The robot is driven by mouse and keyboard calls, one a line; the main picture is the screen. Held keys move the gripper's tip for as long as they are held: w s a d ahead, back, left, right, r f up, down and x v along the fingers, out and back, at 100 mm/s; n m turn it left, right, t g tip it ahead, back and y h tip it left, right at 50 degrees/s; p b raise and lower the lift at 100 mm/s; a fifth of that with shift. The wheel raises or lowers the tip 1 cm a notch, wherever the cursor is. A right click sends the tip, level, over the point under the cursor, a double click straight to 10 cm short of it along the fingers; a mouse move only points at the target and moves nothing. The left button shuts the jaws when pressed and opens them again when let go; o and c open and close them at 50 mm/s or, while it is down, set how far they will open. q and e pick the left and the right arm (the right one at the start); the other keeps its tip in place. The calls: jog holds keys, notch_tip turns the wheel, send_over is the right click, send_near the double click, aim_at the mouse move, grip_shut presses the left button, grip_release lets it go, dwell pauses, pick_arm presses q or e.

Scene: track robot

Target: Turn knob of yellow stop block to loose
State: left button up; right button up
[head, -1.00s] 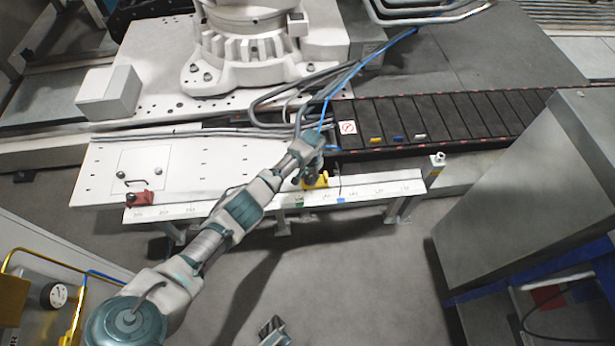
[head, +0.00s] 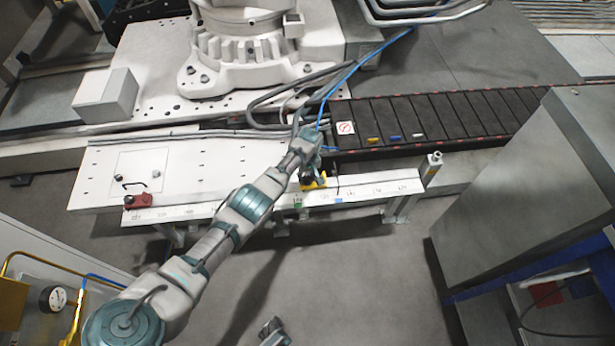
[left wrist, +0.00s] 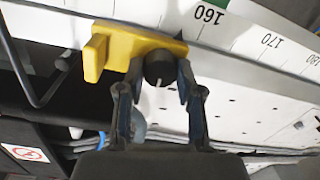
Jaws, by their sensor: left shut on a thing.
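The yellow stop block (head: 318,183) sits on the white numbered rail (head: 370,191), and it also shows in the left wrist view (left wrist: 122,48) near the 160 mark. Its round black knob (left wrist: 159,67) bears a white line that points towards my gripper. My left gripper (left wrist: 158,80) has a finger on each side of the knob and is shut on it. In the head view the left gripper (head: 309,178) hides part of the block. The tip of my right gripper (head: 272,332) shows at the bottom edge; its finger state is unclear.
A red stop block (head: 138,201) sits at the rail's left end. Behind the rail are a white plate (head: 190,165) and a dark conveyor (head: 450,115). A grey cabinet (head: 530,190) stands at the right. The floor in front of the rail is open.

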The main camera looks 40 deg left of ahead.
pick_arm(q)
jog(key=n, duration=0.5)
jog(key=shift+w+a+r, duration=0.15)
jog(key=shift+a, duration=0.05)
dwell(0.5)
jog(key=o, duration=1)
jog(key=shift+c, duration=0.2)
jog(key=shift+o, duration=1)
jog(key=shift+a, duration=0.1)
jog(key=shift+f, duration=0.2)
